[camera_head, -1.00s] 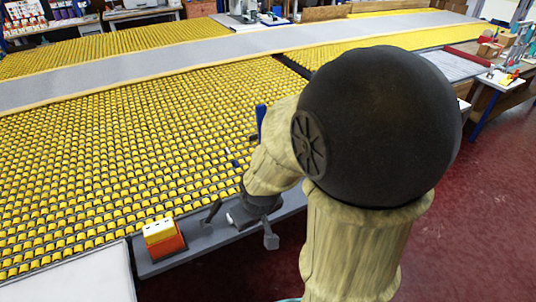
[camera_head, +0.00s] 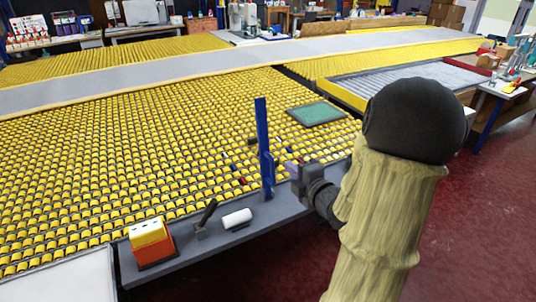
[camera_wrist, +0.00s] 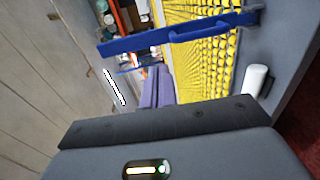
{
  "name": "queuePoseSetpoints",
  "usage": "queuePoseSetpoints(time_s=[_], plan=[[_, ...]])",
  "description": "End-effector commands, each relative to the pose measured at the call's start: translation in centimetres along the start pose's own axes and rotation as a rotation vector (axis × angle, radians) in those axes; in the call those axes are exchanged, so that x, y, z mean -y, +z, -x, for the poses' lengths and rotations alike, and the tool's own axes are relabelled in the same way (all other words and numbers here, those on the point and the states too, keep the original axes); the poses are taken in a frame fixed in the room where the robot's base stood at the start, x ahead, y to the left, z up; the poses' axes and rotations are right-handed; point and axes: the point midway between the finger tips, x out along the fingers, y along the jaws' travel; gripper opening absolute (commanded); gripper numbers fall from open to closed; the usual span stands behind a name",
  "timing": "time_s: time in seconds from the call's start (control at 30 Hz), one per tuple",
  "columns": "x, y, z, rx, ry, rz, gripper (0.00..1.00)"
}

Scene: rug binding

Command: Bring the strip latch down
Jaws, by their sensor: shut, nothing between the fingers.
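The blue upright bar (camera_head: 264,150), apparently the strip latch, stands raised at the front edge of the yellow roller table (camera_head: 120,165). In the wrist view the blue bar (camera_wrist: 180,35) crosses the upper part, with a handle-like piece along it. My gripper (camera_head: 291,168) is just right of the upright bar in the head view, around its lower half. Its purple-grey fingers (camera_wrist: 155,88) are together and empty. They point toward the bar; whether they touch it I cannot tell. The bar's foot is partly unclear.
On the grey front ledge (camera_head: 200,248) are a white roll (camera_head: 237,219), a dark-handled tool (camera_head: 207,214) and an orange box with a yellow-white top (camera_head: 150,241). A green-topped panel (camera_head: 316,113) lies on the rollers behind. Red floor is open at the right.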

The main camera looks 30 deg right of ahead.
Motion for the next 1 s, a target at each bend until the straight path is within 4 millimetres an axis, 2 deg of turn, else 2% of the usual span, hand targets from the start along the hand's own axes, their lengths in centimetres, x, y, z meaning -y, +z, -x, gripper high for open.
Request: queuePoseSetpoints(time_s=[0.27, 0.43, 1.0], plan=[[-0.1, 0.0, -0.1, 0.000, -0.002, -0.002, 0.00], [-0.1, -0.1, -1.4, -0.002, -0.004, -0.003, 0.00], [-0.2, -0.1, -11.0, -0.001, -0.003, -0.006, 0.00]])
